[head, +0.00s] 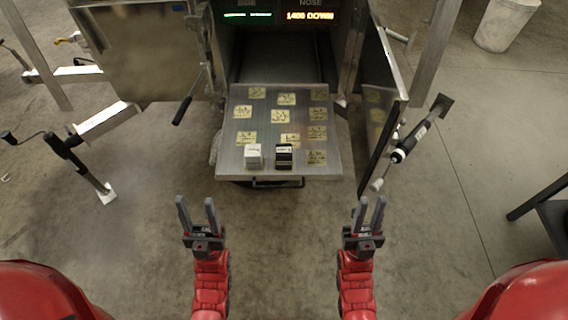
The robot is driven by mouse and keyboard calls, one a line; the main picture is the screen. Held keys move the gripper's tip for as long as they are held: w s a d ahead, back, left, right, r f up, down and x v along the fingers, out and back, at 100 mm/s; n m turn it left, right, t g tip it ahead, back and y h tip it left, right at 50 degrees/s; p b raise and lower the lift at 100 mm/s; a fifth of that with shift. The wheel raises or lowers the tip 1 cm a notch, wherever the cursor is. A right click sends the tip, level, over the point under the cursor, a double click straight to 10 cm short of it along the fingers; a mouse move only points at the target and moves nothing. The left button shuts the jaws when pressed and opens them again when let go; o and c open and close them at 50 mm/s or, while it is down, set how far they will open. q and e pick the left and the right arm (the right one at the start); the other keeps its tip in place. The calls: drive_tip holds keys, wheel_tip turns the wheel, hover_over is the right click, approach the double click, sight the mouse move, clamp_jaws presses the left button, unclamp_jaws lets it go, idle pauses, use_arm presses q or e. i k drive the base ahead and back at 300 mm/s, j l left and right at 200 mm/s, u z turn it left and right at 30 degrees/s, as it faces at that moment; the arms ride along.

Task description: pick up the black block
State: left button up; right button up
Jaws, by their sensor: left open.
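The black block (284,158) stands near the front edge of the pulled-out metal tray (240,172), right of a white block (253,156). It has a pale label on its upper part. My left gripper (195,205) is open and empty, in front of the tray and to its left. My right gripper (370,207) is in front of the tray and to its right, fingers apart and empty. Both are clear of the blocks.
Several yellow labels (280,116) lie on the tray. An open metal door (385,100) stands to its right, with a black cylinder (405,148) beside it. Another door (140,55) and a black handle (182,108) are at the left. The floor before the tray is clear.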

sight(283, 151)
drive_tip(key=i+l+u, duration=0.2)
drive_tip(key=l+u, duration=0.2)
drive_tip(key=i+l+u, duration=0.15)
drive_tip(key=l+u, duration=0.6)
drive_tip(key=i, duration=0.05)
